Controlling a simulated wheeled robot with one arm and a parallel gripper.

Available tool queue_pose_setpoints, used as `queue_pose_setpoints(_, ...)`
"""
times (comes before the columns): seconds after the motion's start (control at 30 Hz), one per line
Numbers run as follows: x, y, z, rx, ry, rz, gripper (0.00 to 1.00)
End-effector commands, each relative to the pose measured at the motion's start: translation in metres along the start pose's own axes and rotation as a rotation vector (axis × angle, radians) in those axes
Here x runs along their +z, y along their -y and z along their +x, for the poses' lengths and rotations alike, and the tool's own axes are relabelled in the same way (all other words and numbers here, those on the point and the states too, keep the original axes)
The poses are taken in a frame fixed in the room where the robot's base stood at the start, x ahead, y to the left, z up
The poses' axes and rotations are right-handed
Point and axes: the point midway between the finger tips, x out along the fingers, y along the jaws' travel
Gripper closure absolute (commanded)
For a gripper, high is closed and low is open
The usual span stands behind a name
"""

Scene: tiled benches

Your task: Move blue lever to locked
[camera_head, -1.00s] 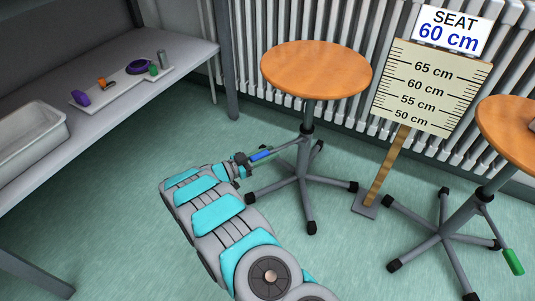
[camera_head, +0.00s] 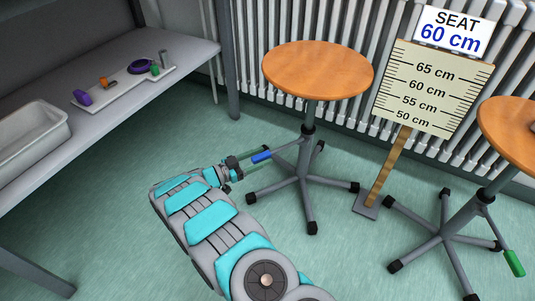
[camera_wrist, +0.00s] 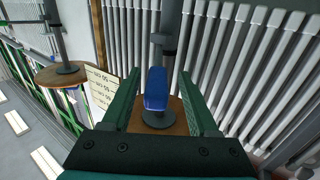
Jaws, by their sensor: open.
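In the wrist view, which is upside down, the blue lever (camera_wrist: 157,88) lies between the two green fingers of my gripper (camera_wrist: 162,82), with a gap on each side. The stool's column shows beyond the lever. I see no locked marking on the lever.
A height gauge board (camera_head: 431,88) stands right of the stool, under a "SEAT 60 cm" sign (camera_head: 453,32). A second stool (camera_head: 512,130) with a green lever (camera_head: 514,263) is at the right. A radiator is behind; a bench (camera_head: 90,119) is at the left.

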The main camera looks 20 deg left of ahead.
Motion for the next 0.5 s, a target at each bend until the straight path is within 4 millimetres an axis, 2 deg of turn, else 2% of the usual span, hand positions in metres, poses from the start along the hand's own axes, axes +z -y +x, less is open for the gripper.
queue_pose_setpoints(0.2, 0.000, 0.001, -0.033, -0.001, 0.000, 0.003, 0.40)
queue_pose_setpoints(0.5, 0.000, 0.000, -0.044, 0.002, 0.000, 0.002, 0.40)
